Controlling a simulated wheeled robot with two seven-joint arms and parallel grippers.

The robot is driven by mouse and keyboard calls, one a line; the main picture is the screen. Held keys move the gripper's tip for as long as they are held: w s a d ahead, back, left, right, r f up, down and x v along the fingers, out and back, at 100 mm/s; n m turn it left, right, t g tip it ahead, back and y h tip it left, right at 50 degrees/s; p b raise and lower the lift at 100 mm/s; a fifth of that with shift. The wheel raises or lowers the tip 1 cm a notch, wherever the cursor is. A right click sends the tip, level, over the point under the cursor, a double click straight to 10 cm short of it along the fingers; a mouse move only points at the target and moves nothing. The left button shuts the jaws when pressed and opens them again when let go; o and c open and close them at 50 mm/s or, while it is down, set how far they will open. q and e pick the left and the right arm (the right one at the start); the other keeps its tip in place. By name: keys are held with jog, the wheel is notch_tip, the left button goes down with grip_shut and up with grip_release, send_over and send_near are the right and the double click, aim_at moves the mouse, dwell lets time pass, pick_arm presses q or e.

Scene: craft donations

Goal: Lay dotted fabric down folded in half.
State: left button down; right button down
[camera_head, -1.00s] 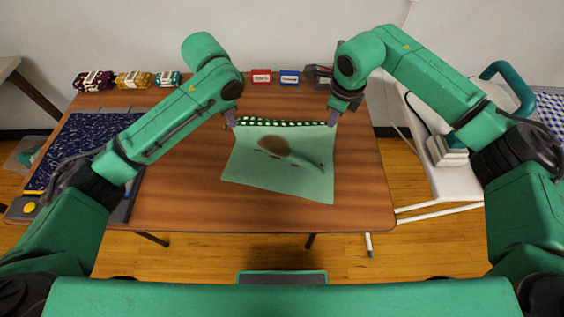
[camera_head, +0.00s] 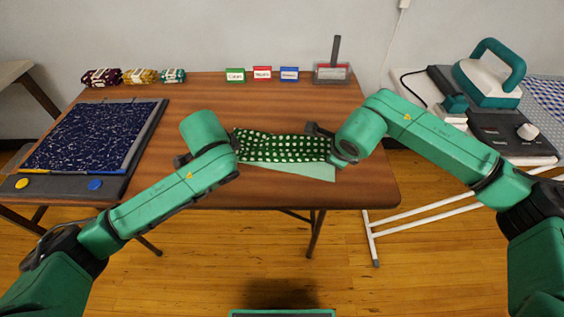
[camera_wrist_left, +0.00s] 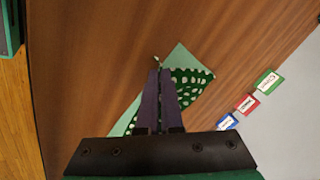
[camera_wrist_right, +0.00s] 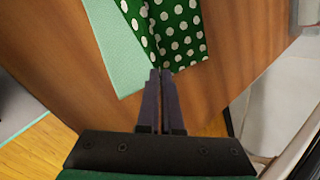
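The dotted fabric (camera_head: 283,148) is dark green with white dots and lies over the front middle of the table, folded, with dots on top. A pale green strip of its plain side shows along the front. Both views from the wrists show dots beside the plain side (camera_wrist_right: 116,50). My left gripper (camera_wrist_left: 158,72) has its fingers together at the fabric's left end, and my right gripper (camera_wrist_right: 160,72) has its fingers together at a dotted corner on the right. Both look pinched on the fabric.
A dark blue speckled panel on a grey board (camera_head: 141,161) lies at the left. Rolled fabrics (camera_head: 138,77) and small green, red and blue labels (camera_head: 262,73) line the back, with a grey bin (camera_head: 333,74). An iron (camera_head: 490,75) stands on the right-hand stand.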

pick_arm(q)
jog(key=shift+w+a+f, duration=0.2)
jog(key=shift+w, duration=0.1)
pick_arm(e)
jog(key=shift+w+d+f, duration=0.2)
jog(key=shift+w, duration=0.15)
pick_arm(q)
jog(key=c, duration=0.9)
grip_release()
jog(key=shift+s+r, duration=0.1)
jog(key=shift+r, duration=0.05)
pick_arm(e)
jog(key=c, duration=0.9)
grip_release()
jog(key=shift+s+r, duration=0.1)
jog(key=shift+s, duration=0.05)
pick_arm(q)
jog(key=shift+o, duration=0.9)
jog(key=shift+d, duration=0.1)
pick_arm(e)
jog(key=shift+o, duration=0.9)
jog(key=shift+s+a, duration=0.1)
pick_arm(q)
jog(key=shift+s, duration=0.1)
pick_arm(e)
jog(key=shift+a, duration=0.1)
pick_arm(q)
jog(key=shift+d, duration=0.1)
